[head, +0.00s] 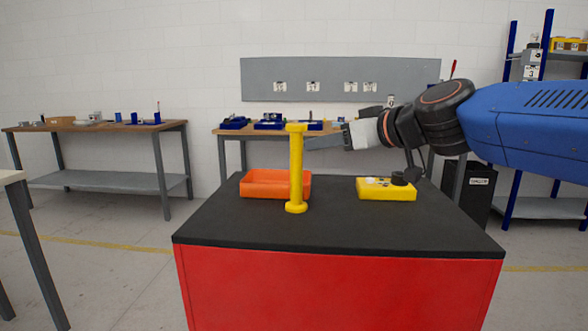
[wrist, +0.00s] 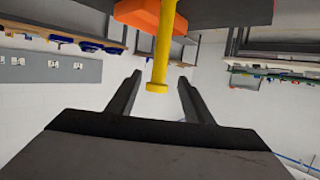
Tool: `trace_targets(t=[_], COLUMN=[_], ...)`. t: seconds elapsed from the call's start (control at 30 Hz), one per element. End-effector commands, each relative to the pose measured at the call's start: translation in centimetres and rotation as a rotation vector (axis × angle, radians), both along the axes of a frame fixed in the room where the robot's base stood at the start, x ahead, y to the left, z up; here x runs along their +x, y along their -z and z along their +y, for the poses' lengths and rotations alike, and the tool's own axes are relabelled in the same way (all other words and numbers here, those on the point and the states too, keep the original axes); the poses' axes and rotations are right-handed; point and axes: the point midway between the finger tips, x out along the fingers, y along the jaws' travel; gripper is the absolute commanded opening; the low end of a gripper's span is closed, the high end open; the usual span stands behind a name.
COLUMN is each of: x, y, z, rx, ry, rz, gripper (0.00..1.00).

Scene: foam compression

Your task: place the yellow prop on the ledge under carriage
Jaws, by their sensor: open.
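The yellow prop (head: 296,168) is a slim column with a flared foot and a small head. It stands upright on the black top of a red cabinet. My gripper (head: 312,140) is level with the prop's upper part, at its right, pointing left. In the wrist view, the open fingers (wrist: 159,78) have the prop (wrist: 161,50) showing in the gap between them, with its head nearest my palm. Whether the fingertips reach past it I cannot tell; no contact shows. I cannot make out a carriage or a ledge in either view.
An orange tray (head: 262,195) lies behind and left of the prop on the black top (head: 330,228). A yellow box with a black knob (head: 372,193) sits to the right. The front of the top is clear. Workbenches (head: 110,127) stand along the back wall.

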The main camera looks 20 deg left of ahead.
Motion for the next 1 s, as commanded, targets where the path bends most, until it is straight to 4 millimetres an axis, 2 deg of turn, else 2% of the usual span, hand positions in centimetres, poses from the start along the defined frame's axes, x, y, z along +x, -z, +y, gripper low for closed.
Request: trace_targets(t=[0.43,0.6,0.87,1.0], x=[3.8,4.7,5.2,5.9], y=[2.4,2.9,3.1,3.4], z=[6.3,7.6,8.5,9.8], rx=[-0.002,-0.003,-0.002,-0.003], ry=[-0.001,0.001,0.0,-0.001], rz=[0.003,0.001,0.001,0.002], gripper=[0.47,0.47,0.47,0.47])
